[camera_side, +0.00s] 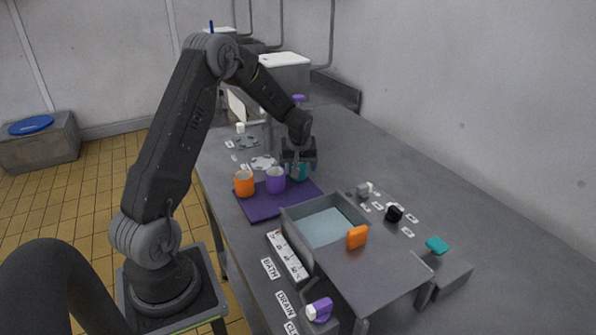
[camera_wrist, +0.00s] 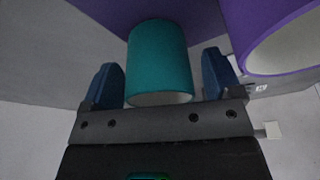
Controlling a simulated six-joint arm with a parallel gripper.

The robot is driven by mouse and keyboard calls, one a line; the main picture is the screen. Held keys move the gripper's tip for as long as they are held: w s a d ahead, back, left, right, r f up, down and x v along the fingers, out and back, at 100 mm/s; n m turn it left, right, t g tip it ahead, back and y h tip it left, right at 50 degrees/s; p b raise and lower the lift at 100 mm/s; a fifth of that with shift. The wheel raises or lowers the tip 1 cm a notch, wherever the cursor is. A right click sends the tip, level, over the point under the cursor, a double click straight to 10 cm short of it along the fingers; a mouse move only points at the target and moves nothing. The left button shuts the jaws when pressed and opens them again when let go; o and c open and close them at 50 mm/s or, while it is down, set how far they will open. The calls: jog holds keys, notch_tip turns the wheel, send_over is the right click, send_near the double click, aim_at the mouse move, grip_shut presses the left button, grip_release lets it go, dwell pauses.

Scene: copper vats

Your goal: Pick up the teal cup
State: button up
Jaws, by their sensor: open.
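The teal cup (camera_wrist: 160,55) stands between the two blue fingers of my gripper (camera_wrist: 165,82) in the wrist view. My gripper is open, with a finger on either side of the cup and a visible gap to each. In the side view the cup (camera_side: 303,171) is partly hidden behind my gripper (camera_side: 298,168), at the back right of the purple mat (camera_side: 262,207). A purple cup (camera_side: 276,180) stands beside it to the left; it also shows at the top right of the wrist view (camera_wrist: 275,35).
An orange cup (camera_side: 243,184) stands at the mat's left. Small black (camera_side: 394,213) and teal (camera_side: 437,245) pieces lie to the right. The table's right rear is clear.

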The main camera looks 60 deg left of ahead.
jog(key=c, duration=1)
jog(key=shift+c, duration=0.2)
jog(key=shift+r, duration=0.2)
